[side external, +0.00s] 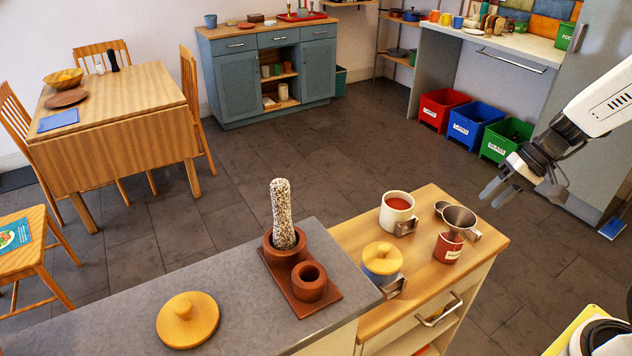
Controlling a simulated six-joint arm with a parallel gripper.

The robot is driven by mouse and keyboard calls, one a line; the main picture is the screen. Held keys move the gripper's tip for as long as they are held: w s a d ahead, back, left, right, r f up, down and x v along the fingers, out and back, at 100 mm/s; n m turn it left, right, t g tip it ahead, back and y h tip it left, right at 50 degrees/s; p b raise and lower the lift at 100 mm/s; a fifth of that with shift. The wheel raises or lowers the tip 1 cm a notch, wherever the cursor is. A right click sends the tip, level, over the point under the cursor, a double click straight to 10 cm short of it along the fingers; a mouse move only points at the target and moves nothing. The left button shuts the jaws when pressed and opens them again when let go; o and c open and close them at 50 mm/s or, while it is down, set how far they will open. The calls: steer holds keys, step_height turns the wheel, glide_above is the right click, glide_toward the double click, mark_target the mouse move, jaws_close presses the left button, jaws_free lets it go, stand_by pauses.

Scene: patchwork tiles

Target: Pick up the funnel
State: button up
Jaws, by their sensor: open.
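The metal funnel (459,216) has a wide grey cone. It appears to sit on top of a dark red labelled jar (447,247) on the right part of the wooden counter top. Its lower end is not clearly visible. My gripper (491,197) is open and empty, up and to the right of the funnel and apart from it. Its fingers point down and to the left.
A white mug (397,211) with red contents and a blue pot with a wooden lid (382,259) stand left of the jar. A speckled pestle (281,215) stands in a brown holder. A wooden lid (187,320) lies on the grey worktop (240,280).

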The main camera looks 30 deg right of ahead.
mark_target(474, 217)
steer(key=shift+d+x, duration=0.1)
steer(key=shift+x, duration=1.2)
steer(key=shift+d+x, duration=0.15)
steer(key=shift+x, duration=1.1)
steer(key=shift+f, duration=0.15)
jaws_close()
